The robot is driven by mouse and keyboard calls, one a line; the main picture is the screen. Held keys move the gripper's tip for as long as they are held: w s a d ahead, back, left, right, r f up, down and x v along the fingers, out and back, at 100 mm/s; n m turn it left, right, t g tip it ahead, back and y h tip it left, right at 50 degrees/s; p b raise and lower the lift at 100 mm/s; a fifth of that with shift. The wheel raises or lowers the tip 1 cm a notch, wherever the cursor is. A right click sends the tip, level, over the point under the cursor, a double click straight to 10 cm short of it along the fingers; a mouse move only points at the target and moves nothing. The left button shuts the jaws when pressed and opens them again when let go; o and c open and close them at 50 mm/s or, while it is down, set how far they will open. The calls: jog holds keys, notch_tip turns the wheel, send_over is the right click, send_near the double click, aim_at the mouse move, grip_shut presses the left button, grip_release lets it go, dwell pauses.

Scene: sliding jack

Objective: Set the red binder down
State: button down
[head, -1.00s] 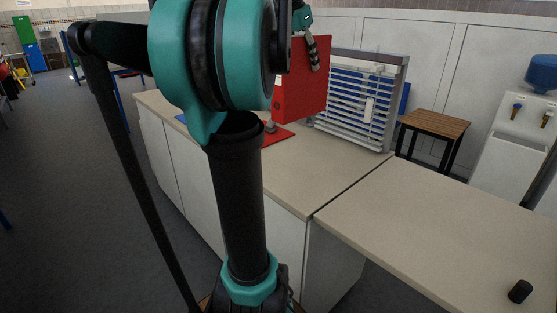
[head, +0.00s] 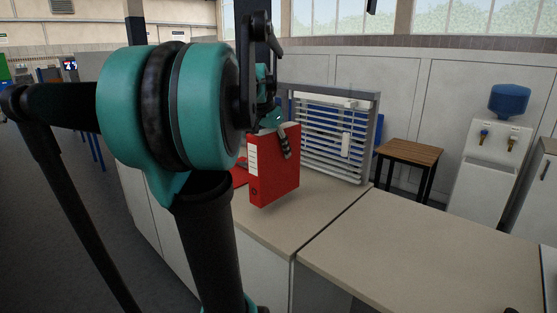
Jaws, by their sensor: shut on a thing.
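The red binder (head: 275,168) stands upright over the pale countertop (head: 318,207), with a white label on its spine. My gripper (head: 284,141) is shut on the binder's upper edge, with one dark finger showing against its right-hand face. The other finger is hidden. The binder's bottom edge is at or just above the countertop; I cannot tell if it touches. My teal and black arm hides part of the counter to the left.
A flat red piece (head: 240,176) lies on the counter left of the binder. A white slatted frame (head: 331,137) stands just behind. A wooden stool (head: 409,153) and a water dispenser (head: 492,165) are further right. The right-hand countertop (head: 430,255) is mostly clear.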

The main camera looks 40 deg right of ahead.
aim_at(269, 131)
jog(key=shift+f, duration=2.05)
jog(key=c, duration=0.7)
grip_release()
jog(key=shift+c, duration=0.2)
jog(key=v, duration=1.2)
